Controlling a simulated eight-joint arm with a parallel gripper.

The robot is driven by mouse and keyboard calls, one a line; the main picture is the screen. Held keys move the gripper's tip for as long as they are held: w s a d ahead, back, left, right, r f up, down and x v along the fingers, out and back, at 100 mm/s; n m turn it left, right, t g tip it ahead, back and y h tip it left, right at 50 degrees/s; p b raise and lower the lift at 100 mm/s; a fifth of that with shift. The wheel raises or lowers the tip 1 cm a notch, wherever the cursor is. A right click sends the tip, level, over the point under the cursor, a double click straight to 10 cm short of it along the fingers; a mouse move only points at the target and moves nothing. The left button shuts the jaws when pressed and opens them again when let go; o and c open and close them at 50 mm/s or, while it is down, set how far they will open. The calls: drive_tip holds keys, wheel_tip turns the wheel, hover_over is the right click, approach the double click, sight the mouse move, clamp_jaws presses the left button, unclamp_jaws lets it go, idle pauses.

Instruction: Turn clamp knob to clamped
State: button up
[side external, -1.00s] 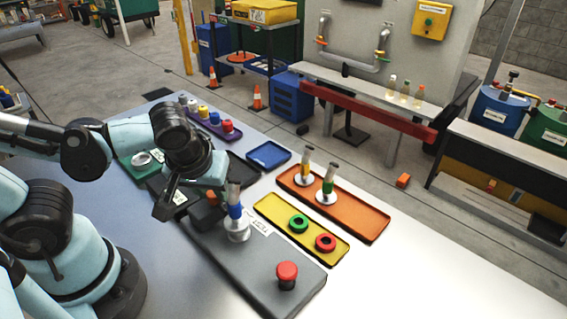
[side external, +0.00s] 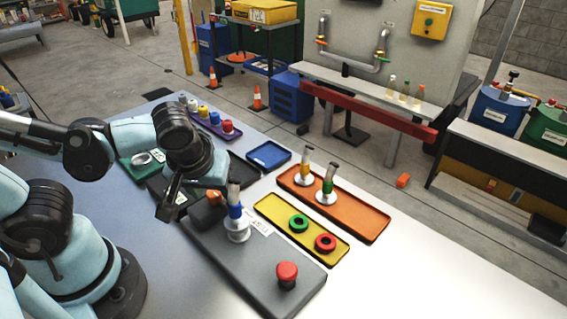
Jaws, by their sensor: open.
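The grey fixture plate (side external: 258,271) lies on the table in front of my arm. At its back left is a dark block with an orange part (side external: 213,197), which looks like the clamp knob; its setting cannot be read. Next to it a clear sample tube with a blue band (side external: 235,208) stands upright in a white round holder (side external: 237,232). A red mushroom-shaped button (side external: 287,271) is at the plate's near end. My gripper (side external: 174,205) is open, pointing down just left of the dark block. One dark finger shows clearly; the other is mostly hidden. Contact with the knob cannot be told.
A yellow tray (side external: 274,218) holds a green ring and a red ring. An orange tray (side external: 361,222) holds two upright tubes. A blue tray (side external: 268,155) and a purple tray (side external: 211,127) with coloured caps lie behind. The table's front right is clear.

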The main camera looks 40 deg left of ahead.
drive_tip(key=shift+r, duration=0.1)
drive_tip(key=v, duration=1.2)
idle(0.4)
drive_tip(key=w+a+f+m+t+h, duration=0.2)
drive_tip(key=w+a+f+m+t, duration=0.1)
drive_tip(key=w+m, duration=0.4)
wheel_tip(320, 180, down, 2)
drive_tip(key=shift+w+a+f+m+t+h, duration=0.15)
drive_tip(key=shift+w+a+m+t+h, duration=0.25)
drive_tip(key=shift+a, duration=0.5)
